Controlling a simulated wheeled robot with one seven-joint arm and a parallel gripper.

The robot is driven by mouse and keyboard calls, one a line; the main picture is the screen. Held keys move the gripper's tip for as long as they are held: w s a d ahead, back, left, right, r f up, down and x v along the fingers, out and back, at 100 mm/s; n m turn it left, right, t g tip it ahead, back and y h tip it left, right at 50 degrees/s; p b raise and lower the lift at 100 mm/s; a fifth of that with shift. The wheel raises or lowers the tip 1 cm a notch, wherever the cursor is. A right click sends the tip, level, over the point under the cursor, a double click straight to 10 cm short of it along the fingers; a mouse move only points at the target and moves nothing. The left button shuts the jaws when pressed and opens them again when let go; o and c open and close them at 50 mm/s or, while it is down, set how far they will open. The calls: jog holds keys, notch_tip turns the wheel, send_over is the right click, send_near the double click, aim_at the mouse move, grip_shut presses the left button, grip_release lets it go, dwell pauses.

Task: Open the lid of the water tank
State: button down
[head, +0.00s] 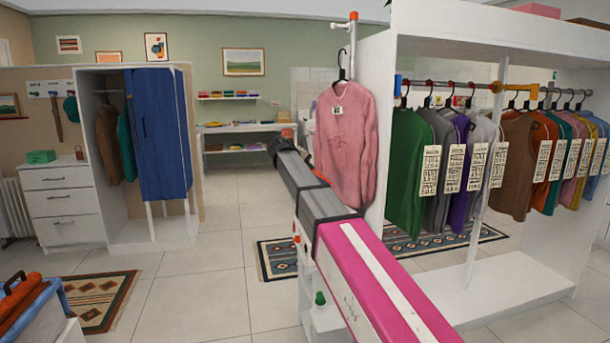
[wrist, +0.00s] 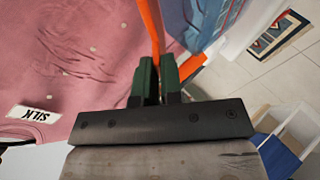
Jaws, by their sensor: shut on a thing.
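My gripper (wrist: 160,70) has dark green fingers, shut on a slim orange part (wrist: 152,25) that runs up between them in the wrist view. A second orange length (wrist: 192,66) shows just right of the fingers. I cannot tell whether the orange part belongs to a water tank lid. In the head view my gripper (head: 281,146) is the dark end of my arm, left of the pink garment, and its fingertips are hard to make out. No water tank or lid can be clearly made out; my arm hides part of the scene.
A pink garment (head: 345,150) hangs beside my arm; its SILK tag (wrist: 34,112) shows in the wrist view. A rail of tagged clothes (head: 432,150) stands right. Tiled floor (head: 215,265) is open at left centre.

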jog(key=shift+w+d+r+m+g+y, duration=0.2)
jog(key=shift+d+r+m+g+y, duration=0.1)
jog(key=shift+d+r+y, duration=0.45)
jog(key=shift+w+d+r+m+g+y, duration=0.15)
jog(key=shift+d+r+g+y, duration=0.2)
jog(key=shift+y, duration=0.3)
jog(key=shift+w+d+r+m+g+y, duration=0.15)
jog(key=shift+d+r+y, duration=0.15)
jog(key=shift+d+y, duration=0.3)
jog(key=d+y, duration=0.2)
jog(key=d+r+g+y, duration=0.1)
jog(key=shift+w+m, duration=0.4)
jog(key=shift+w+d+f+g+y, duration=0.1)
jog(key=shift+w+d+g+y, duration=0.15)
jog(key=shift+d+y, duration=0.6)
jog(key=shift+w+d+f+g+y, duration=0.1)
jog(key=shift+w+d+g+y, duration=0.1)
jog(key=shift+d+y, duration=0.65)
jog(key=shift+d, duration=0.25)
jog(key=c, duration=1.3)
grip_release()
jog(key=shift+m, duration=0.3)
jog(key=shift+o, duration=0.2)
